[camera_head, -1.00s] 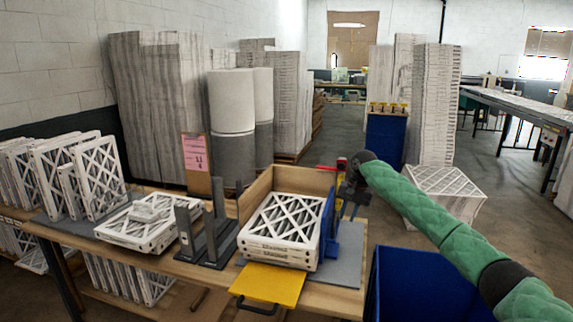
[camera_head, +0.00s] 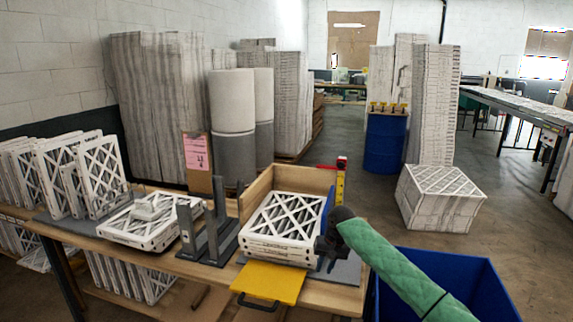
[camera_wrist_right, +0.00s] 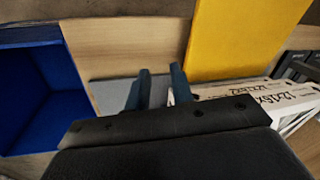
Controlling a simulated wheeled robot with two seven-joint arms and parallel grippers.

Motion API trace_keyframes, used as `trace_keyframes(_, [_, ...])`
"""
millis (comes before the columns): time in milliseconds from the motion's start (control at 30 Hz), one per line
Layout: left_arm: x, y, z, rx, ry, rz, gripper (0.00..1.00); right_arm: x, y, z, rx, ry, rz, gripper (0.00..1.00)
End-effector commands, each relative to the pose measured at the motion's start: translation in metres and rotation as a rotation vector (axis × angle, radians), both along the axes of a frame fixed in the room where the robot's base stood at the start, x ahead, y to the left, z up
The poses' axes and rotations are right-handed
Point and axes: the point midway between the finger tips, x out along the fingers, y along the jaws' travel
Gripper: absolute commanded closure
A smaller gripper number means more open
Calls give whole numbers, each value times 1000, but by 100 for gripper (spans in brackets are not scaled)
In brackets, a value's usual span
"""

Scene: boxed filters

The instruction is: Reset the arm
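My right arm, in a green sleeve, comes in from the lower right in the head view. Its dark gripper (camera_head: 324,262) is low beside the right side of the stacked filters (camera_head: 282,225), over the grey mat. In the right wrist view the two fingers (camera_wrist_right: 158,88) stand apart with nothing between them, so it is open. The printed edges of the filters (camera_wrist_right: 250,98) are just right of the fingers; I cannot tell whether they touch. My left gripper is not in view.
The filters sit in a wooden corner fixture (camera_head: 290,180) on the workbench (camera_head: 335,298), with a yellow plate (camera_head: 268,283) in front. A blue bin (camera_head: 480,280) stands right of the bench. Dark upright brackets (camera_head: 208,240) and more filters (camera_head: 140,225) are to the left.

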Motion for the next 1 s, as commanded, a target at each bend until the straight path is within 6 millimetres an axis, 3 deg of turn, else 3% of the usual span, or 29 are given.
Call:
trace_keyframes(100, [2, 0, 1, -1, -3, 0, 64, -32, 19, -32, 14, -14, 54, 77])
trace_keyframes(400, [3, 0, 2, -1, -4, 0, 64, -110, 49, -91, 44, -66, 158, 77])
trace_keyframes(700, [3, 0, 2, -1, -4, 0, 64, -189, 63, -131, 68, -126, 220, 77])
trace_keyframes(1000, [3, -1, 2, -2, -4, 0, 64, -268, 57, -155, 70, -189, 241, 77])
